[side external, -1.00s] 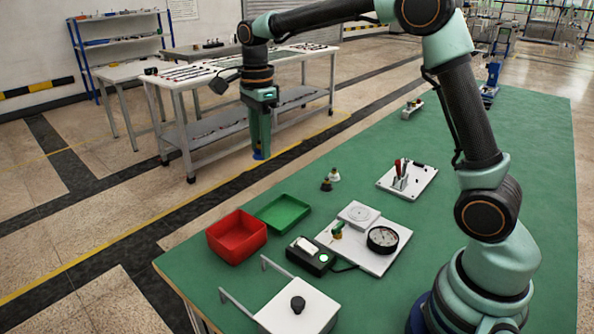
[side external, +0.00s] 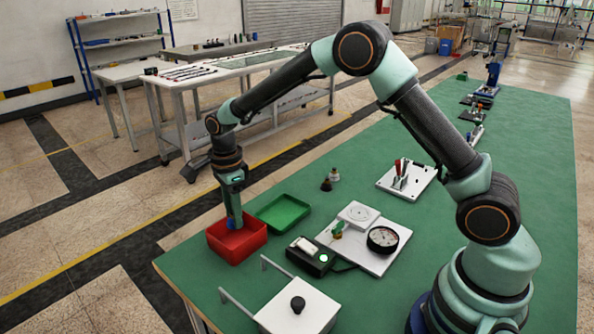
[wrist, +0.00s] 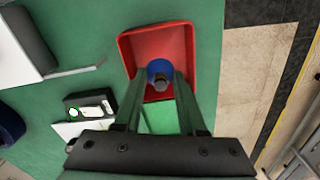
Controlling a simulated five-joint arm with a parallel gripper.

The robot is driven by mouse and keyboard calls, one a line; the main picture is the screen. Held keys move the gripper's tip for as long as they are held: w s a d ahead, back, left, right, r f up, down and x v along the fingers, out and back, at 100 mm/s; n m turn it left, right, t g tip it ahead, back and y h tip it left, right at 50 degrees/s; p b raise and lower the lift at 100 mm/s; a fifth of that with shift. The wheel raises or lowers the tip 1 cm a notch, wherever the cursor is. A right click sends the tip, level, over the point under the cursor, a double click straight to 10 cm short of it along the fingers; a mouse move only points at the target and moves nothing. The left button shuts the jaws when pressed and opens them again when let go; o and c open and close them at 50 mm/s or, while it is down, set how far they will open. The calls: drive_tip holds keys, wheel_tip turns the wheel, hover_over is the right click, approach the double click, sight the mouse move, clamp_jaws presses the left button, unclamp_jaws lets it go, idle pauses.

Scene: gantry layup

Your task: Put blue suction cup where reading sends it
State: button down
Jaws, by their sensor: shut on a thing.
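My gripper (side external: 235,214) is shut on the blue suction cup (side external: 231,224) and points down over the red tray (side external: 237,256). In the wrist view the blue cup (wrist: 160,70) shows between the fingertips, against the inside of the red tray (wrist: 131,57). I cannot tell whether it touches the tray floor. A green tray (side external: 283,212) lies right beside the red one. A round dial gauge (side external: 383,239) stands on a white plate (side external: 371,262); its reading is too small to make out. A black box (side external: 310,256) with a lit green spot and a pale slip or window is next to the plate.
A white box with a black knob (side external: 298,304) and upright rails stands at the front edge. Two small fittings (side external: 329,180) stand behind the green tray. A white board with red-handled tools (side external: 406,178) is farther back. Green mat is clear around these.

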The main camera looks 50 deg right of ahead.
sight(238, 244)
drive_tip(key=shift+f, duration=3)
drive_tip(key=shift+f, duration=0.1)
drive_tip(key=shift+c, duration=2.3)
unclamp_jaws()
